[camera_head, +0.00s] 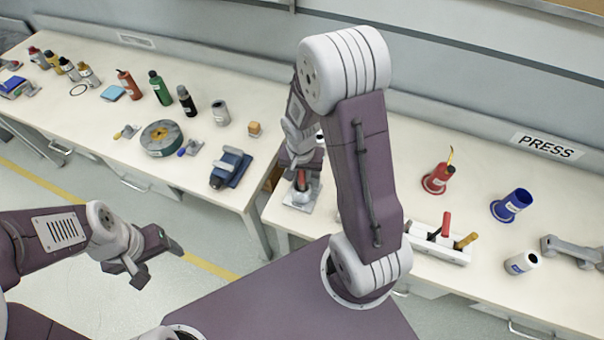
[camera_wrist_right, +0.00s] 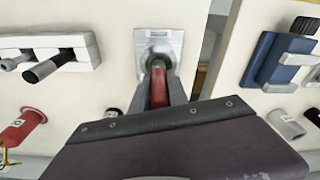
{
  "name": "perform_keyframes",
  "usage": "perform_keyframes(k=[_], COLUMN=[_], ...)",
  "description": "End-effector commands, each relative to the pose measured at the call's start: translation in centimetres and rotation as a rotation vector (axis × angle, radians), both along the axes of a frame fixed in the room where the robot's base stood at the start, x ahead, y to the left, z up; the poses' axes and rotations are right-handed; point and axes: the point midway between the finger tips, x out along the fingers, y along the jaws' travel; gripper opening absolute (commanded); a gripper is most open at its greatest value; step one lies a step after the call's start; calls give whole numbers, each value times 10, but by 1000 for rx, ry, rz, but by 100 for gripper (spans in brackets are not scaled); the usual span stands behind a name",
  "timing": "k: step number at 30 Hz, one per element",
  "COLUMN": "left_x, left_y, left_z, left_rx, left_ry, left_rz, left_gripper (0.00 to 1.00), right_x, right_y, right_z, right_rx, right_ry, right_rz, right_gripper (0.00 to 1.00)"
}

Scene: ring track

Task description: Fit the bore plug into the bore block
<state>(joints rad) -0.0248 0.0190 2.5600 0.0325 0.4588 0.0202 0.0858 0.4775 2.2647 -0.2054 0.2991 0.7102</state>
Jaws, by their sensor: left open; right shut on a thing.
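The bore block (camera_head: 302,197) is a grey block on a pale plate near the table's left front corner; it also shows in the right wrist view (camera_wrist_right: 158,38). The red bore plug (camera_wrist_right: 158,88) is between the fingers of my right gripper (camera_wrist_right: 159,92), which is shut on it. In the head view the plug (camera_head: 301,182) stands roughly upright at the block's top, partly hidden by the gripper. I cannot tell whether its lower end is inside the bore. My left gripper (camera_head: 158,263) is open and empty, over the floor, away from both tables.
A white rack (camera_head: 437,247) with red and yellow handles stands right of my right arm. A blue vise-like tool (camera_head: 231,168) lies on the left table, across a gap.

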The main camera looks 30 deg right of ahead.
Motion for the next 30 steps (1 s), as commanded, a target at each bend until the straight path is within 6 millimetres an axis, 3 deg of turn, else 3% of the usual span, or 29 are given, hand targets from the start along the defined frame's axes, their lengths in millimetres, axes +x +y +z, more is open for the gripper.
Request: perform_keyframes(k=[22, 23, 25, 30], left_x=[0, 0, 0, 0], left_y=[0, 0, 0, 0], left_z=[-19, -18, -17, -17], left_rx=[0, 0, 0, 0], left_ry=[0, 0, 0, 0], left_rz=[0, 0, 0, 0], left_gripper=[68, 68, 68, 68], right_x=[0, 0, 0, 0], right_y=[0, 0, 0, 0], right_z=[-20, -20, -19, -19], right_rx=[0, 0, 0, 0], right_ry=[0, 0, 0, 0], right_rz=[0, 0, 0, 0], right_gripper=[0, 23, 43, 46])
